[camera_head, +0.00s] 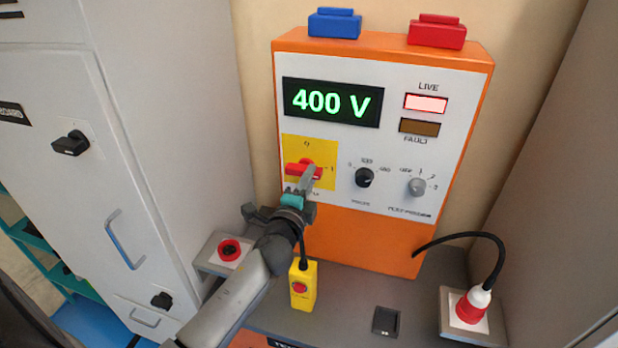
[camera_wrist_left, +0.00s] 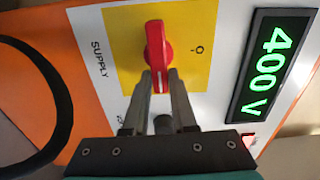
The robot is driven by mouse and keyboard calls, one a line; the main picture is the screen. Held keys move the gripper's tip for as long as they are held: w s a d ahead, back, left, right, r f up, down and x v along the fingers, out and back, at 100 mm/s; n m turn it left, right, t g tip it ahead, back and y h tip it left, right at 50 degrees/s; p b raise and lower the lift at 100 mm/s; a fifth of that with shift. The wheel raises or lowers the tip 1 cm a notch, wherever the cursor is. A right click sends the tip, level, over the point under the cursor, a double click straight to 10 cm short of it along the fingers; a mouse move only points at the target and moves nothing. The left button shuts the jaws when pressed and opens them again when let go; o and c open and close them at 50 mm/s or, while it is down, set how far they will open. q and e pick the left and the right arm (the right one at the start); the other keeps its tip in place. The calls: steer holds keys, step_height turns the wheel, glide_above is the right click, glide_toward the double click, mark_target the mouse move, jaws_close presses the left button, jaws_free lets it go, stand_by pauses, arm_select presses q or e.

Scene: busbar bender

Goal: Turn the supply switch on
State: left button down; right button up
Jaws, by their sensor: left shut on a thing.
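The supply switch (camera_head: 295,170) is a red rotary handle on a yellow plate on the orange and white panel. Its handle lies level, and its white-marked end points right toward the "1" mark; the "0" mark is above. In the left wrist view the red handle (camera_wrist_left: 154,42) shows with its white line between the fingertips. My left gripper (camera_head: 309,180) is shut on the handle's right end, and its fingers (camera_wrist_left: 160,76) sit on either side of it. The display (camera_head: 331,102) reads 400 V. The LIVE lamp (camera_head: 425,103) is lit pale pink; the FAULT lamp (camera_head: 419,127) is dark amber. My right gripper is not in view.
A black knob (camera_head: 364,177) and a grey knob (camera_head: 417,187) are right of the switch. A yellow box with a red button (camera_head: 303,285) and a red-button box (camera_head: 231,250) stand below. A red-and-white plug (camera_head: 473,304) with a black cable is at right. A grey cabinet (camera_head: 181,120) bounds the left.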

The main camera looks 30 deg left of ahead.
arm_select(q)
steer(key=shift+m, duration=0.3)
steer(key=c, duration=0.7)
jaws_free()
steer(key=shift+b+v, duration=1.15)
steer(key=shift+v, duration=6.45)
